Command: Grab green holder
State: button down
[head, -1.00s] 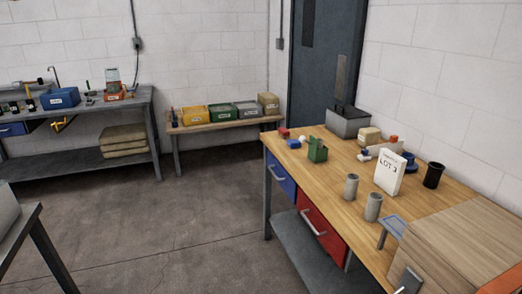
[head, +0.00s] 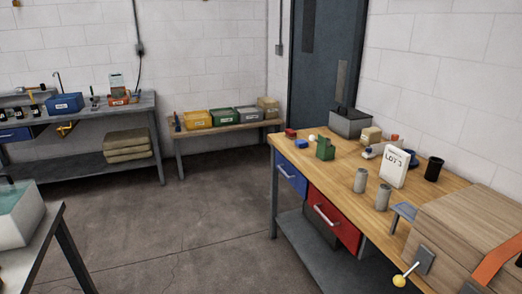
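The green holder (head: 325,148) stands upright on the wooden workbench (head: 345,186) at the right, near its far left end. It is a small blocky piece with a raised part. A blue block (head: 302,144) and a red block (head: 290,133) lie just left of it. My gripper does not show in the head view, so its state and its distance from the holder are hidden.
Two grey cylinders (head: 361,180), a white LOT 3 card (head: 394,167), a black cup (head: 433,171) and a grey box (head: 349,122) share the bench. A wooden box (head: 465,235) fills its near end. Open concrete floor (head: 180,225) lies left of the bench.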

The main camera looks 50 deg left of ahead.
aim_at(325, 153)
jog(key=u, duration=1.35)
jog(key=z, duration=0.35)
jog(key=i+j+z, duration=0.75)
jog(key=j, duration=0.15)
jog(key=i+j, duration=0.15)
jog(key=j, duration=0.2)
jog(key=i+j+z, duration=0.1)
jog(key=j, duration=0.25)
jog(key=i+j+z, duration=0.1)
jog(key=j, duration=0.25)
jog(key=i+j, duration=0.25)
jog(key=i+j+z, duration=0.1)
jog(key=j, duration=0.35)
jog(key=i+j, duration=0.15)
jog(key=j, duration=0.2)
jog(key=i+j, duration=0.15)
jog(key=j, duration=0.2)
jog(key=i+j, duration=0.15)
jog(key=j, duration=0.2)
jog(key=i+j, duration=0.1)
jog(key=j, duration=0.25)
jog(key=i+j, duration=0.15)
jog(key=j, duration=0.2)
